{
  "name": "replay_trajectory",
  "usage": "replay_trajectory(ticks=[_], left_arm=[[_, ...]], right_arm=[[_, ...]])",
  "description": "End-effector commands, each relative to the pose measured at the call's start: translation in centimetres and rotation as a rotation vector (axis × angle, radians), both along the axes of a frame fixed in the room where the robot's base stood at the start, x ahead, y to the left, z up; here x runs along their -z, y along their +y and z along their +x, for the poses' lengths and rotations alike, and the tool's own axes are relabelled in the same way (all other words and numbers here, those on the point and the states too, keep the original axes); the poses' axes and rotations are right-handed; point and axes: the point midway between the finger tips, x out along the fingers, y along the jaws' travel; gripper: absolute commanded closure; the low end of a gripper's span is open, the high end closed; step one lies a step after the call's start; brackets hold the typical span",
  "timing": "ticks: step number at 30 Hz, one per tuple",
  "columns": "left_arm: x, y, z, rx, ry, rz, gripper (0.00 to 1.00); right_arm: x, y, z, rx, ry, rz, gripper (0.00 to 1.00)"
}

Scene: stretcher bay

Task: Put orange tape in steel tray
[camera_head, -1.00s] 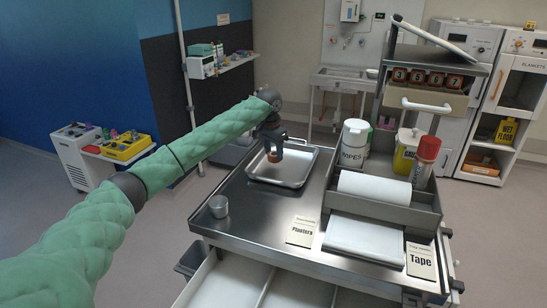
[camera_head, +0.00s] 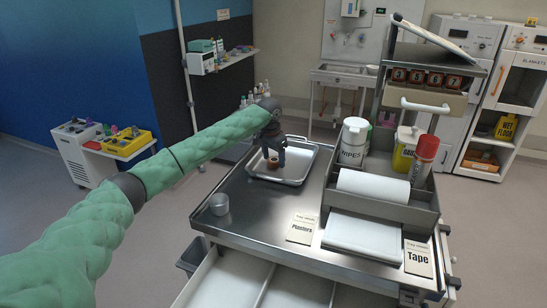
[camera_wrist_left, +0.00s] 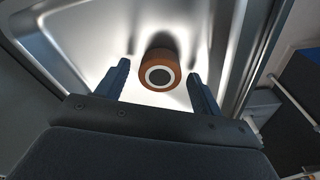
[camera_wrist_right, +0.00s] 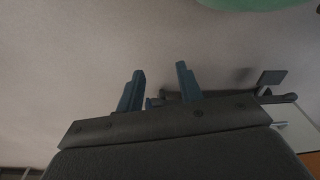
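The orange tape (camera_head: 272,162) is a short brown-orange roll. It rests in the steel tray (camera_head: 301,168), a shallow shiny tray on the cart top, toward its back left. My left gripper (camera_head: 277,157) is above the tray, right at the roll. In the left wrist view the roll (camera_wrist_left: 160,72) shows its pale ring and dark core between the two spread blue fingers (camera_wrist_left: 158,70), with a gap on each side. The steel tray's wall (camera_wrist_left: 238,60) is to the right there. My right gripper (camera_wrist_right: 160,70) is open and empty, away from the cart, over the floor.
A small metal cup (camera_head: 219,204) stands on the cart's front left. A Planters card (camera_head: 301,228) and a Tape card (camera_head: 418,258) lie along the front edge. A wipes canister (camera_head: 353,142), a yellow container (camera_head: 404,148) and a red-capped can (camera_head: 424,160) stand at right. The cart's left middle is clear.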

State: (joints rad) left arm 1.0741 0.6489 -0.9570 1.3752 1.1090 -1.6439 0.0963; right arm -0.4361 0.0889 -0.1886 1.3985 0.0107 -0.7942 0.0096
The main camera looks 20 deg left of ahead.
Motion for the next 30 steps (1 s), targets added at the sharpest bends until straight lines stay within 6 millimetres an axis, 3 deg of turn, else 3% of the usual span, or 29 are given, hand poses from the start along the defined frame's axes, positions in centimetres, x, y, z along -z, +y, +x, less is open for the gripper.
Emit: replay_trajectory(ticks=[7,11,21,30], left_arm=[[-0.1,0.0,0.0,0.000,-0.001,0.000,0.33],[-1.3,0.1,-0.1,-0.001,-0.001,-0.001,0.33],[-7.6,0.4,-0.7,0.000,-0.003,0.000,0.33],[-11.5,0.6,-1.2,0.000,-0.001,0.000,0.33]], right_arm=[[0.1,-0.1,0.2,0.000,0.000,-0.001,0.64],[-0.5,0.3,0.1,0.001,0.008,0.003,0.64],[-5.3,1.6,0.9,0.008,0.032,0.018,0.64],[-8.5,2.2,1.5,0.011,0.043,0.024,0.64]])
